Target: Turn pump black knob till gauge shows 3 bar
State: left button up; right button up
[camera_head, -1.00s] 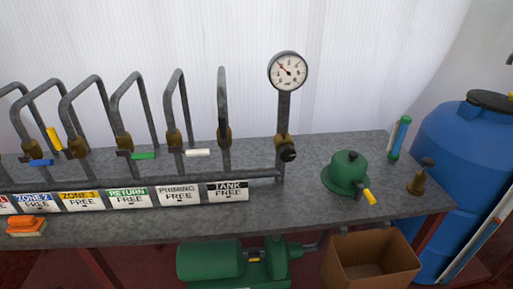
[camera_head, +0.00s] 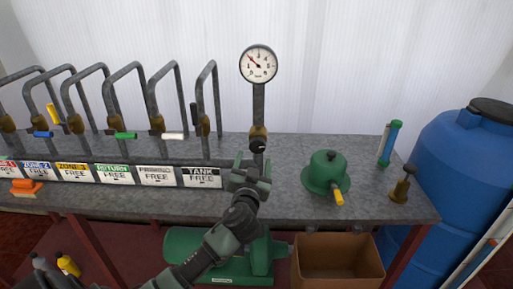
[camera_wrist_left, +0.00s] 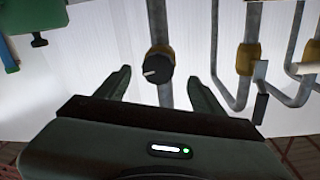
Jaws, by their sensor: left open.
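The black knob (camera_head: 257,146) sits on a brass fitting at the foot of the gauge pipe. The round white gauge (camera_head: 258,64) stands on top of that pipe; its needle points to the upper left, and its figures are too small to read surely. My left gripper (camera_head: 253,164) is open and just in front of and below the knob. In the left wrist view the knob (camera_wrist_left: 158,68), with a white pointer mark, shows beyond and between the two open fingers (camera_wrist_left: 158,85), apart from them. My right gripper is not in view.
Bent pipes with coloured valve levers and labels (camera_head: 117,175) stand to the left. A green domed device (camera_head: 325,173) with a yellow lever and a brass valve (camera_head: 402,185) are to the right. A cardboard box (camera_head: 338,262) and green pump (camera_head: 200,243) are below the bench.

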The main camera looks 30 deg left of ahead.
aim_at(257, 147)
pick_arm(q)
jog(key=x, duration=0.2)
jog(key=p+x, duration=0.1)
jog(key=x, duration=0.4)
jog(key=shift+w+r+p, duration=0.3)
jog(key=shift+w+p, duration=0.05)
jog(key=shift+w, duration=0.05)
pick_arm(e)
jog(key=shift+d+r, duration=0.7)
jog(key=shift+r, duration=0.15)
pick_arm(q)
jog(key=c, duration=1.3)
